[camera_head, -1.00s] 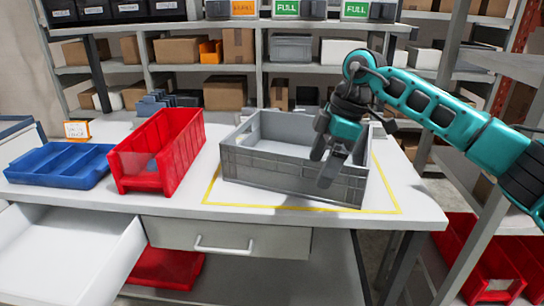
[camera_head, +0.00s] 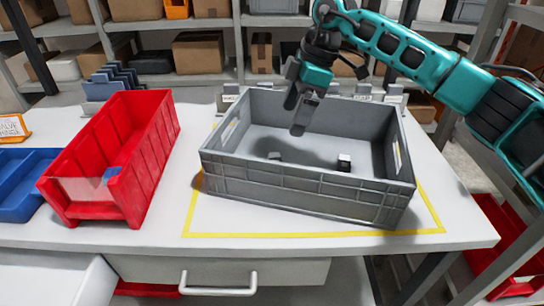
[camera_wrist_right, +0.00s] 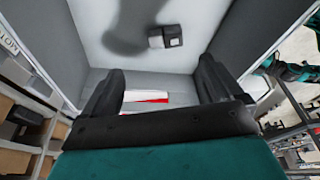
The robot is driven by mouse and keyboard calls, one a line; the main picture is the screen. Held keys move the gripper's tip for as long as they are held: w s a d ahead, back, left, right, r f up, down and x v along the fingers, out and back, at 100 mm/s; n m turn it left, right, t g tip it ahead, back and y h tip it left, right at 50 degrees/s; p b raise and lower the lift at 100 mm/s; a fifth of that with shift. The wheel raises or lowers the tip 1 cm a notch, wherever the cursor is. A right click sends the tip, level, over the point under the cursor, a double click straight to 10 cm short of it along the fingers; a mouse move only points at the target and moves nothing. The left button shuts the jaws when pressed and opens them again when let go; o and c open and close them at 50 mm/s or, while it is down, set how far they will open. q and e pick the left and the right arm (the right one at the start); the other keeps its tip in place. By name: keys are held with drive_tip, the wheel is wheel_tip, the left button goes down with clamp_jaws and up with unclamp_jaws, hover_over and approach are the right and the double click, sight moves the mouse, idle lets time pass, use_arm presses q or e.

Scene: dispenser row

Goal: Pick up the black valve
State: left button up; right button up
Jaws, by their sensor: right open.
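A small black block with a white part (camera_head: 344,162) lies on the floor of the grey crate, right of its middle. It may be the black valve, but it is too small to be sure. It also shows in the right wrist view (camera_wrist_right: 166,37), beyond the fingertips. A second small greyish thing (camera_head: 274,156) shows just over the crate's front wall, mostly hidden. My right gripper (camera_head: 298,112) is open and empty above the crate, left of and higher than the black block. Its two fingers stand apart in the wrist view (camera_wrist_right: 160,85). My left gripper is out of view.
The grey crate (camera_head: 300,195) has tall walls and stands inside a yellow outline on the white table (camera_head: 160,232). A red bin (camera_head: 110,165) and a blue tray (camera_head: 22,185) stand to the left. Shelves with boxes (camera_head: 198,52) are behind.

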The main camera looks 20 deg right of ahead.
hover_over(276, 158)
drive_tip(key=d, duration=0.2)
wheel_tip(276, 158, down, 6)
drive_tip(key=shift+w+d+r, duration=0.1)
drive_tip(key=x, duration=0.5)
drive_tip(key=shift+s+a, duration=0.2)
drive_tip(key=shift+s, duration=0.1)
drive_tip(key=c, duration=1.2)
